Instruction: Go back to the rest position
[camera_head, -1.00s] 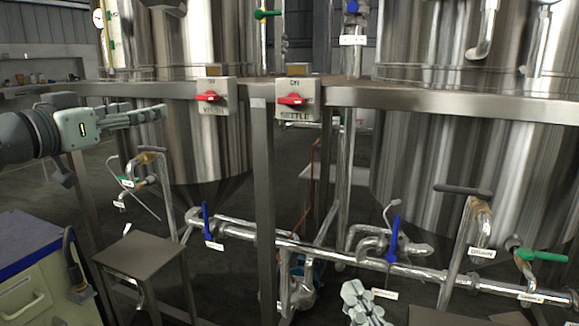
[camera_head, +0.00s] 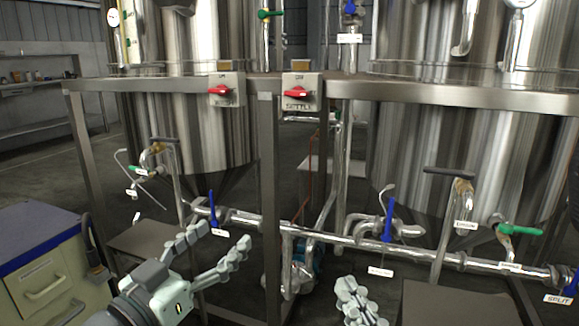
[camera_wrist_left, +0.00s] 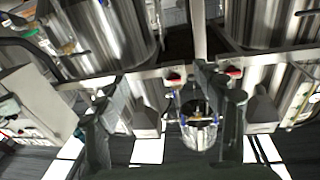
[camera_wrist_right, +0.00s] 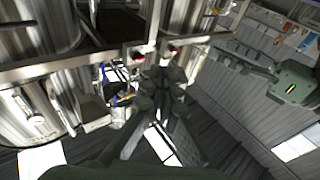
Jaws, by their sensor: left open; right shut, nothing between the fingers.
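My left gripper (camera_head: 217,241) is at the lower left of centre in the head view, in front of the pipework. Its two fingers are spread and hold nothing. The spread fingers also show in the left wrist view (camera_wrist_left: 155,85). My right gripper (camera_head: 358,298) shows at the bottom edge of the head view, right of centre. Its fingers are together and empty, and they also show in the right wrist view (camera_wrist_right: 162,82). The right arm behind them is out of the head view.
A steel frame (camera_head: 430,93) with two red switches, "SETTLE" (camera_head: 298,92) and another (camera_head: 222,89), stands before large tanks (camera_head: 455,150). Blue-handled valves (camera_head: 389,222) sit on a low pipe. A cream cabinet (camera_head: 45,280) is at lower left, beside a low dark stand (camera_head: 140,238).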

